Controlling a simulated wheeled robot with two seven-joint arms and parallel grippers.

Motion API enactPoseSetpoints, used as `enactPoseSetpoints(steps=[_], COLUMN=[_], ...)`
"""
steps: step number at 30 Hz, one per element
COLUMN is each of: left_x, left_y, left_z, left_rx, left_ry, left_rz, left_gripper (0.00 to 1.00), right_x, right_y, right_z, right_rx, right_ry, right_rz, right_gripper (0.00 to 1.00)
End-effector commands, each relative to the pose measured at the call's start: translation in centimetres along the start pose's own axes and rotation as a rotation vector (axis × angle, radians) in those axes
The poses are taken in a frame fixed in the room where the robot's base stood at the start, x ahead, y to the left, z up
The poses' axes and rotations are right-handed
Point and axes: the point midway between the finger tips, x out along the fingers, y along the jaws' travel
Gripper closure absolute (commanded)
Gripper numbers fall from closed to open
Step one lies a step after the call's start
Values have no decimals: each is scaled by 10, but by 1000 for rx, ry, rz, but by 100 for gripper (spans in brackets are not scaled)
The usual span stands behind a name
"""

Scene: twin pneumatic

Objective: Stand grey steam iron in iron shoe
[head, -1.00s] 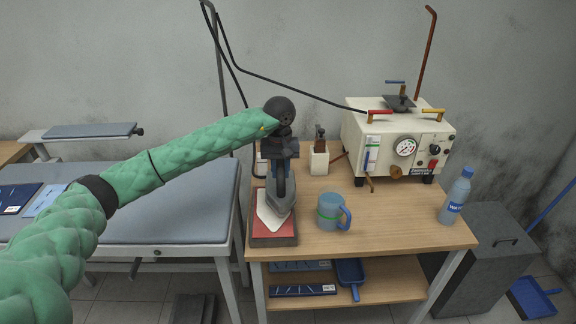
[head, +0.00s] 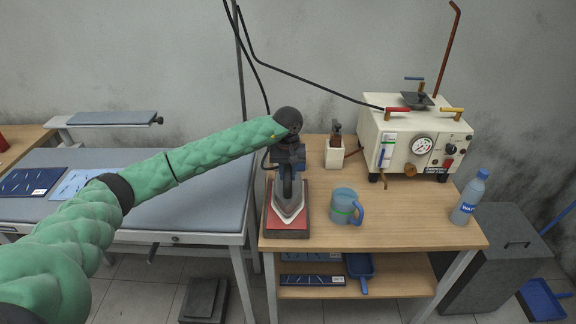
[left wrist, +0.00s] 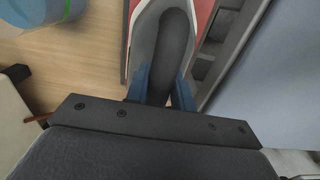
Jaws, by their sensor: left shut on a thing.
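The grey steam iron (head: 289,205) is over the red-topped rest (head: 272,222) at the left front of the wooden table, its tip toward the front edge. A white iron-shaped plate, apparently the iron shoe (head: 290,223), shows as a pale rim around the iron's tip. I cannot tell whether the iron touches it. My left gripper (head: 288,166) is shut on the iron's dark handle. In the left wrist view, the blue fingers (left wrist: 161,88) straddle the handle, and part of the red rest shows beside the iron. My right gripper is not in view.
A blue mug (head: 344,206) stands close right of the rest. A small white holder (head: 334,153) and a steam generator (head: 412,140) stand behind. A water bottle (head: 468,198) is at the right. The padded ironing table (head: 200,200) adjoins at left.

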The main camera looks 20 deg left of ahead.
Motion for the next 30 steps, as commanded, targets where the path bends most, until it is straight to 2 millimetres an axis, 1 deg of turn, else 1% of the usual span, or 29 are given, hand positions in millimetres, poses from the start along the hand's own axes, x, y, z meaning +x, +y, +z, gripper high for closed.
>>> enactPoseSetpoints(steps=[1, 4, 8, 21, 22, 24, 25, 30], left_x=[-2, 2, 5, 6, 9, 9, 9, 9], left_y=[1, 1, 1, 1, 0, 0, 0, 0], left_z=[-1, -1, -1, -1, 0, 0, 0, 0], left_rx=[0, 1, 1, 0, 0, 0, 0, 0], left_ry=[3, 4, 4, 5, 1, 1, 1, 1], left_rz=[3, 3, 3, 3, 0, 0, 0, 0], left_gripper=[100, 100, 100, 100, 72, 58, 54, 54], right_x=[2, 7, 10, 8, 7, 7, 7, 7], right_y=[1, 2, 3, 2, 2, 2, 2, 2], right_z=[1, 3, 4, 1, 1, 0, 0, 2], right_rx=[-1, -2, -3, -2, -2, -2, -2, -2], right_ry=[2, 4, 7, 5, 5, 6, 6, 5], right_rz=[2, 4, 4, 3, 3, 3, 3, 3], right_gripper=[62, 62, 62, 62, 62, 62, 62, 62])
